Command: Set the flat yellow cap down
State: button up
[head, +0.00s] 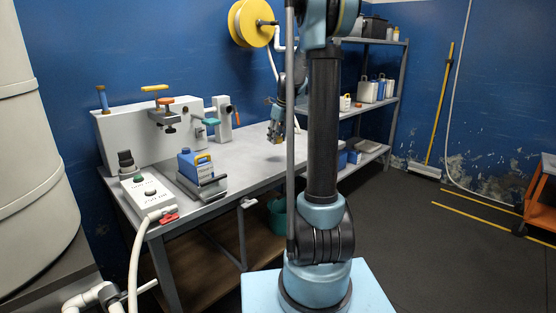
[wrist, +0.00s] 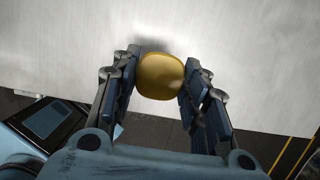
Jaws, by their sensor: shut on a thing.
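The flat yellow cap (wrist: 160,76) shows in the wrist view, held between the two fingers of my gripper (wrist: 161,80). It is a rounded yellow disc, and the grey metal table top lies behind it. In the head view my gripper (head: 276,133) points down over the right part of the table (head: 240,150). The cap is too small to make out clearly there. A dark shadow shows beside the cap in the wrist view. I cannot tell whether the cap touches the table.
A blue jug (head: 188,166) sits in a grey holder at the table's front. A grey apparatus with valves (head: 120,138) stands at the back left. The table's middle is clear. Shelves (head: 385,103) hold containers behind.

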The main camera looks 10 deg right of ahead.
aim_at(276, 159)
jog(key=shift+f, duration=4.25)
jog(key=shift+f, duration=0.1)
jog(key=o, duration=0.8)
